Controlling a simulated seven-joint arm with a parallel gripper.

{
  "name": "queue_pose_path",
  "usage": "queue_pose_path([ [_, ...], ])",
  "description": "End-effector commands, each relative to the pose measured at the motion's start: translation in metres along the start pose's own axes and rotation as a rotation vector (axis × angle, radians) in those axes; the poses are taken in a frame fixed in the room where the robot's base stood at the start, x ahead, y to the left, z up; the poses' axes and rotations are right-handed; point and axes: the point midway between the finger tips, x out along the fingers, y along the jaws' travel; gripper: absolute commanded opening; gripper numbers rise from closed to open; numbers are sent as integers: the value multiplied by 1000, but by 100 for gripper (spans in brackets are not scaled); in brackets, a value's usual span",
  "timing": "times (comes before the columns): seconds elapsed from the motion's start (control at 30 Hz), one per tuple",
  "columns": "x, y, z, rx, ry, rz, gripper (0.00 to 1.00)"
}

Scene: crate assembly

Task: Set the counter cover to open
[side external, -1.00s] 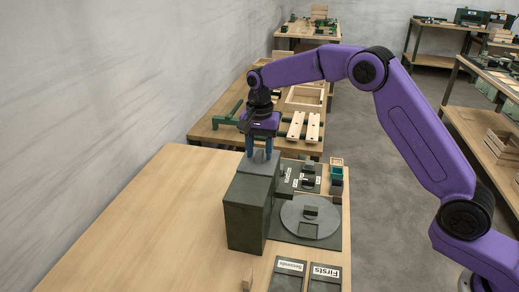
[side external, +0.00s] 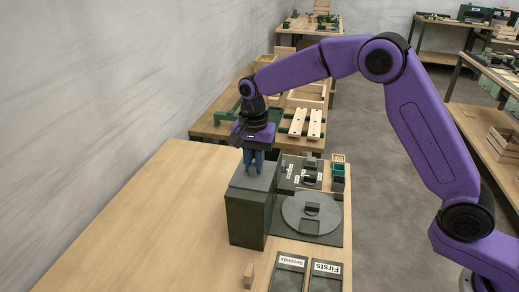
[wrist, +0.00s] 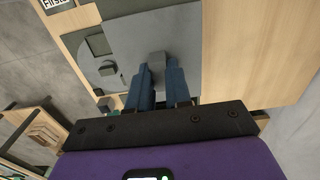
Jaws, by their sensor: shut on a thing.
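The counter is a dark green box (side external: 246,222) on the wooden table, in the side view. A lighter grey flat cover (side external: 242,181) lies on its top; in the wrist view it is the wide grey plate (wrist: 195,38). A small grey handle (wrist: 157,62) stands up from the plate. My gripper (side external: 254,171) points down over the box, and its blue fingers are shut on the handle. The fingertips (wrist: 157,80) sit on either side of it in the wrist view. The inside of the box is hidden.
Right of the box a round grey turntable (side external: 327,222) carries a small dark block. Trays labelled Firsts (side external: 326,267) and Seconds (side external: 290,261) lie at the front. A small wooden block (side external: 249,270) stands left of them. The table's left side (side external: 150,225) is clear.

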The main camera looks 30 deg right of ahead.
Motion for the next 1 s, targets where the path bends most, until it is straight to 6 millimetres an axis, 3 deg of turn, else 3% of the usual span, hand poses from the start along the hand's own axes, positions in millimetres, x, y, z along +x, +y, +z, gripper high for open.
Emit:
queue_pose_path([
  [0.03,-1,-1,16,-7,0,-2,0],
  [0.2,-1,-1,39,-3,0,-3,0],
  [0.57,-1,-1,46,-4,-3,-1,0],
  [0.6,-1,-1,46,-4,-3,-1,32],
  [0.63,-1,-1,46,-4,-3,-1,41],
  [1.0,-3,0,42,-1,-1,-2,45],
])
